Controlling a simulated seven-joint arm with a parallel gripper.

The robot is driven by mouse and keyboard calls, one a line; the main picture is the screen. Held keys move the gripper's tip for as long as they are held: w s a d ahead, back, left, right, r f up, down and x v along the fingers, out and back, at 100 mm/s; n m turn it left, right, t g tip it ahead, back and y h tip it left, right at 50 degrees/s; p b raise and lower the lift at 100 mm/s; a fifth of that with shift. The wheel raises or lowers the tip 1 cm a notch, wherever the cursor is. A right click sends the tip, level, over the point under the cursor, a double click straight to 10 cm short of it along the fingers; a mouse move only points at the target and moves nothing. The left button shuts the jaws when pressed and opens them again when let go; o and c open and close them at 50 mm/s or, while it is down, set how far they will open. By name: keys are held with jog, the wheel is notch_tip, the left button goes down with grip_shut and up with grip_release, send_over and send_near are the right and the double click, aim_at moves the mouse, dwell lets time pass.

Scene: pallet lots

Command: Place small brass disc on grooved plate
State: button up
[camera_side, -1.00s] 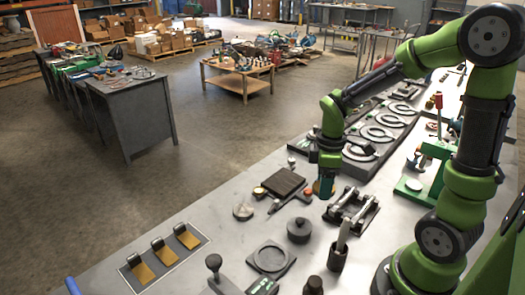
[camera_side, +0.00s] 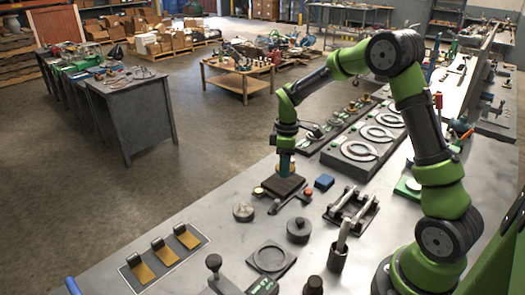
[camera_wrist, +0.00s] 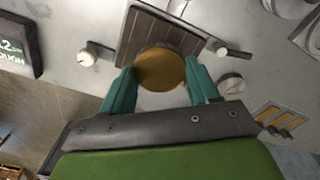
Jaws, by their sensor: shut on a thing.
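The small brass disc (camera_wrist: 160,68) sits between the two teal fingertips of my gripper (camera_wrist: 160,85) in the wrist view, and my gripper is shut on it. The grooved plate (camera_wrist: 132,38) is dark, square and ribbed; in the wrist view the disc covers part of its near edge. In the side view my gripper (camera_side: 286,172) points down over the back part of the grooved plate (camera_side: 283,187). Only a sliver of the disc shows there under the fingers. I cannot tell whether the disc touches the plate.
A blue block (camera_side: 324,182) stands right of the plate. A red-knobbed lever (camera_side: 307,193) is at the plate's right front. A pale round disc (camera_side: 243,212), a dark round weight (camera_side: 299,230) and a metal clamp fixture (camera_side: 351,207) stand nearby. The bench left of the plate is mostly clear.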

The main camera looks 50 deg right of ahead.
jog(key=shift+w+f, duration=0.3)
jog(key=shift+f, duration=1.45)
jog(key=shift+f, duration=0.15)
jog(key=o, duration=1.3)
